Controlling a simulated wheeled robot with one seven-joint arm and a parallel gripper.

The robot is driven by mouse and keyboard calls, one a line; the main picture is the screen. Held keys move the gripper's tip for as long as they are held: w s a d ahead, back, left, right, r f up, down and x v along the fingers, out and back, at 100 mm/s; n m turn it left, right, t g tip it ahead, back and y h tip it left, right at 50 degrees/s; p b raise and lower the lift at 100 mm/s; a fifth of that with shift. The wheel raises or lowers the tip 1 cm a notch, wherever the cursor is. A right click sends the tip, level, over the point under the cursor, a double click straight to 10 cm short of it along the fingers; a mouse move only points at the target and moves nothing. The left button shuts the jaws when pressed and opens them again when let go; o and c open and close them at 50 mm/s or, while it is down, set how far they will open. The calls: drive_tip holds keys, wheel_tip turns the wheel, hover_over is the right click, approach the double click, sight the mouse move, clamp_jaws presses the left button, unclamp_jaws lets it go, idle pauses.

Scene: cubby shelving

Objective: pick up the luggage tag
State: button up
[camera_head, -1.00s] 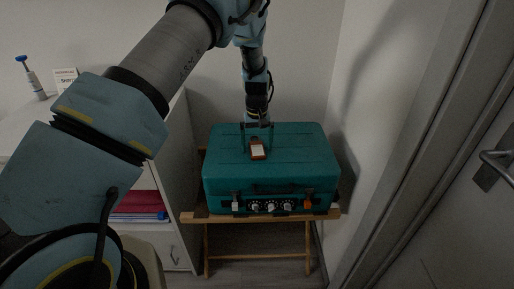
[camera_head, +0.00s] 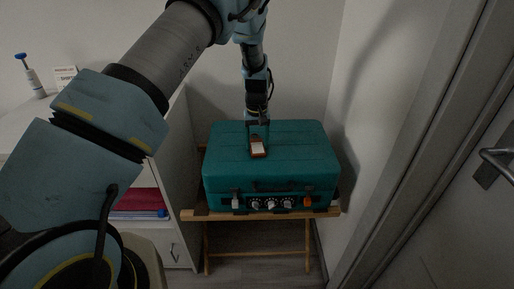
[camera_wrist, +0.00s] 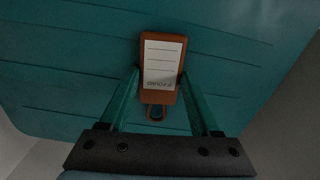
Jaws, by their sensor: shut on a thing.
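The luggage tag (camera_wrist: 160,68) is a brown tag with a white lined label and a loop at its near end. In the head view the tag (camera_head: 258,149) is at the top of the teal suitcase (camera_head: 300,150). My gripper (camera_wrist: 160,78) has one finger on each side of the tag, shut on its sides. In the head view my gripper (camera_head: 258,137) points down over the suitcase. I cannot tell whether the tag touches the lid or is just above it.
The suitcase stands on a wooden folding rack (camera_head: 190,215). A white cabinet (camera_head: 178,190) with folded cloths (camera_head: 138,203) is on the left. A wall is close on the right, and a door handle (camera_head: 497,160) shows at the far right.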

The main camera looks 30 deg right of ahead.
sight(257, 146)
drive_tip(key=shift+r, duration=0.1)
wheel_tip(257, 146, up, 10)
drive_tip(key=b, duration=0.2)
drive_tip(key=shift+b, duration=0.3)
idle(0.6)
